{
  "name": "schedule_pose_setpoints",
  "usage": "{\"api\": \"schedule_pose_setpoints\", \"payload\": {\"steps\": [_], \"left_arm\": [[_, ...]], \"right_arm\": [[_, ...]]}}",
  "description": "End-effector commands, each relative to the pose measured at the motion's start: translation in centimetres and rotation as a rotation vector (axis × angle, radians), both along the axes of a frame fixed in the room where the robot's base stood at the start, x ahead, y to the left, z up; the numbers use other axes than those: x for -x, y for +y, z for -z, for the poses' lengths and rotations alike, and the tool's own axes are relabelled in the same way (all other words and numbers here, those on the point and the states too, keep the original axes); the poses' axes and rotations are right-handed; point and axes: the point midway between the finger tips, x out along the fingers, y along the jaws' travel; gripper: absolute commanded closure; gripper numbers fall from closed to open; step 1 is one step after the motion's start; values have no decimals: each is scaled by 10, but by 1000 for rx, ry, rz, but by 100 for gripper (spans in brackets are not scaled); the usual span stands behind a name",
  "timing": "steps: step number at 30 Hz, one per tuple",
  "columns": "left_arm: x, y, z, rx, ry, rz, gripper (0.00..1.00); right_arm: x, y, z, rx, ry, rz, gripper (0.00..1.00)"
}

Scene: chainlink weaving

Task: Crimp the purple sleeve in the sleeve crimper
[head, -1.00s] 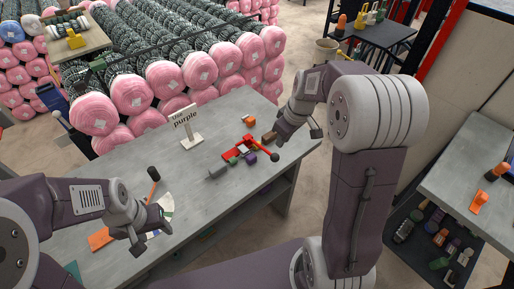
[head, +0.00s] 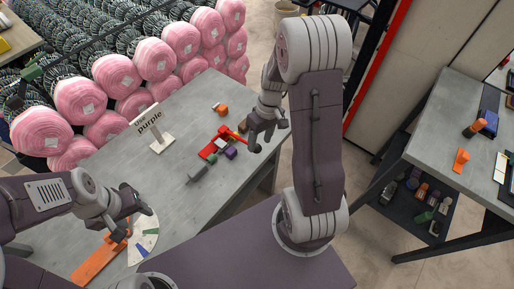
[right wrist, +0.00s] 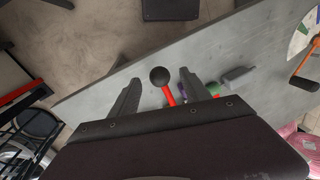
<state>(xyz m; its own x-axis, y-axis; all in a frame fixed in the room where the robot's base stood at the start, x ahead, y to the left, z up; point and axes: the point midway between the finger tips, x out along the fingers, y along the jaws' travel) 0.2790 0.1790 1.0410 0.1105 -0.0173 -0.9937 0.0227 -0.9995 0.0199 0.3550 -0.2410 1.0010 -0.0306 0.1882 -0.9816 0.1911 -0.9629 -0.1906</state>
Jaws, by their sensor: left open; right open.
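The red sleeve crimper (head: 209,151) lies on the grey table, with a red handle ending in a black ball. A purple sleeve (head: 230,153) is at its near side, with a green piece (head: 221,144) beside it; I cannot tell if the sleeve is seated in the jaws. My right gripper (head: 262,137) is open at the handle end. In the right wrist view the black ball (right wrist: 160,76) lies between its open fingers, and the purple sleeve (right wrist: 184,90) shows partly behind a finger. My left gripper (head: 124,226) is open above the table's near left, away from the crimper.
A "use purple" sign (head: 153,132) stands behind the crimper. An orange block (head: 222,110) lies beyond it and a grey piece (head: 198,174) nearer. A colour-marked disc (head: 144,246) and a long orange piece (head: 98,262) lie under my left gripper. Another table (head: 446,122) stands right.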

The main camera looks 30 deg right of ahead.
Motion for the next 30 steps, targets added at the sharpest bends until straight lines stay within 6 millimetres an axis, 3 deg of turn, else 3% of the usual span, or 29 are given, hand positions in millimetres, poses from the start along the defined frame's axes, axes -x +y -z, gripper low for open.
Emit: {"api": "schedule_pose_setpoints", "payload": {"steps": [3, 7, 17, 24, 30], "left_arm": [[0, 0, 0, 0, -1, 0, 46], [-1, 0, 0, 0, -1, 0, 46], [0, 0, 0, 0, -1, 0, 46], [0, 0, 0, 0, -1, 0, 46], [0, 0, -1, 0, -1, 0, 46]], "right_arm": [[2, 5, 25, -1, 5, -1, 45], [2, 8, 43, 0, 3, -1, 45], [2, 10, 51, 2, -1, -2, 45], [1, 10, 50, 2, -2, -2, 100], [1, 9, 50, 2, -2, -1, 100]]}}
